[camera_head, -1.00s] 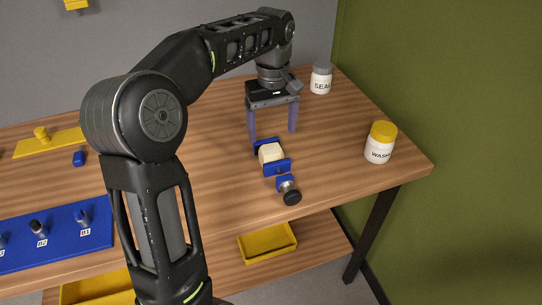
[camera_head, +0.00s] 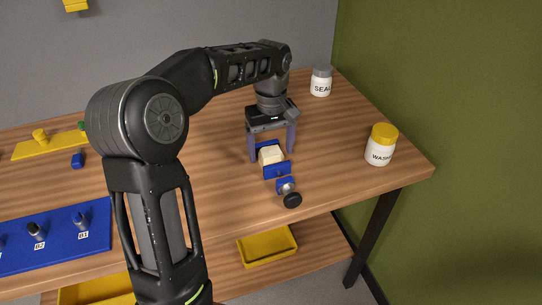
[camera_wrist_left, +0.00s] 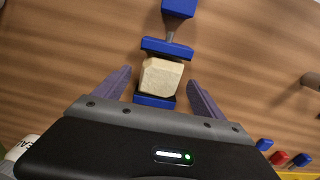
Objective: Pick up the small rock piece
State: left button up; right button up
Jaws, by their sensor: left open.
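The small rock piece (camera_head: 271,155) is a pale cream block. It sits between the blue jaws of a small vise (camera_head: 277,172) on the wooden table. In the left wrist view the rock piece (camera_wrist_left: 161,77) lies between the two blue jaw plates (camera_wrist_left: 167,47). My left gripper (camera_head: 271,158) is open, pointing down, with its two purple fingers on either side of the rock piece and vise. In the left wrist view the fingers of my left gripper (camera_wrist_left: 158,85) stand apart from the rock, with gaps on both sides. My right gripper is out of view.
A WASH jar with a yellow lid (camera_head: 381,145) and a SEAL jar (camera_head: 321,81) stand to the right. The vise's black knob (camera_head: 292,200) sticks out toward the front. A blue rack (camera_head: 60,240) and yellow board (camera_head: 50,145) are at left. A yellow bin (camera_head: 267,246) sits below.

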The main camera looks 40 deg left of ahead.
pick_arm(q)
jog(key=shift+f, duration=0.8)
jog(key=shift+r, duration=0.1)
grip_shut()
dwell(0.5)
